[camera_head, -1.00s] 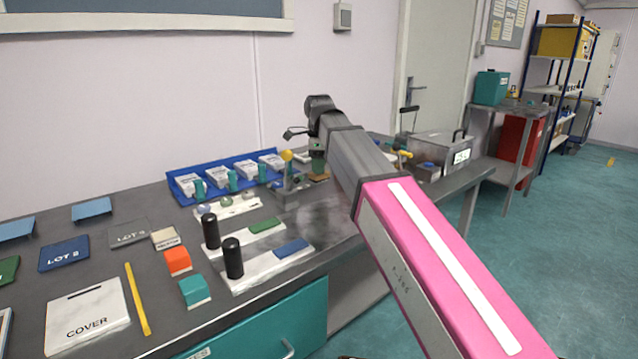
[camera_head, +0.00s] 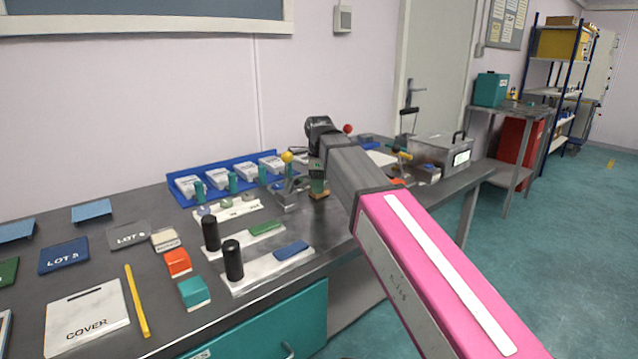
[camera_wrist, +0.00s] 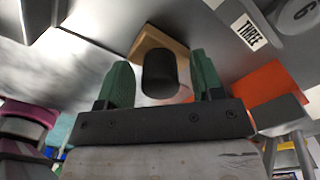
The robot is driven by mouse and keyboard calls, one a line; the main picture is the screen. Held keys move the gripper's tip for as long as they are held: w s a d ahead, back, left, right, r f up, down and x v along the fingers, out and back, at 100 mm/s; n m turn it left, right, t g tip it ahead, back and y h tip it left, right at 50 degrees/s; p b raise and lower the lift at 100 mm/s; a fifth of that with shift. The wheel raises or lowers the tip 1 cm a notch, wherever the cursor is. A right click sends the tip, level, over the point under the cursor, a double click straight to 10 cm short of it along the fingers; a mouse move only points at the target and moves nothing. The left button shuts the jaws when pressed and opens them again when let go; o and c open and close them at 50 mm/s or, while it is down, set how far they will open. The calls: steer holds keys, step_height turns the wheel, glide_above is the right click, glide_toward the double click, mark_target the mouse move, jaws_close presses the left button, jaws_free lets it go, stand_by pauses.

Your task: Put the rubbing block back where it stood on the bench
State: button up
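The rubbing block is a tan wooden block with a dark round handle. In the head view the block (camera_head: 319,196) is low over the bench (camera_head: 345,222), just under my gripper (camera_head: 318,183), and appears to rest on the bench top. In the wrist view the handle (camera_wrist: 160,75) stands between the two green fingers of my gripper (camera_wrist: 157,68), with the wooden base (camera_wrist: 148,42) beyond it. A gap shows on each side of the handle, so the fingers are open around it. My arm hides part of the bench behind.
A blue rack (camera_head: 212,176) of white packets stands at the back. A yellow-knobbed fixture (camera_head: 287,157) is close left of my gripper. White strips with a green pad (camera_head: 266,229) and a blue pad (camera_head: 291,250) lie in front left. A metal box (camera_head: 440,150) stands right.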

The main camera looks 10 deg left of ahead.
step_height(320, 180, up, 12)
steer(key=shift+r, duration=0.15)
stand_by(0.7)
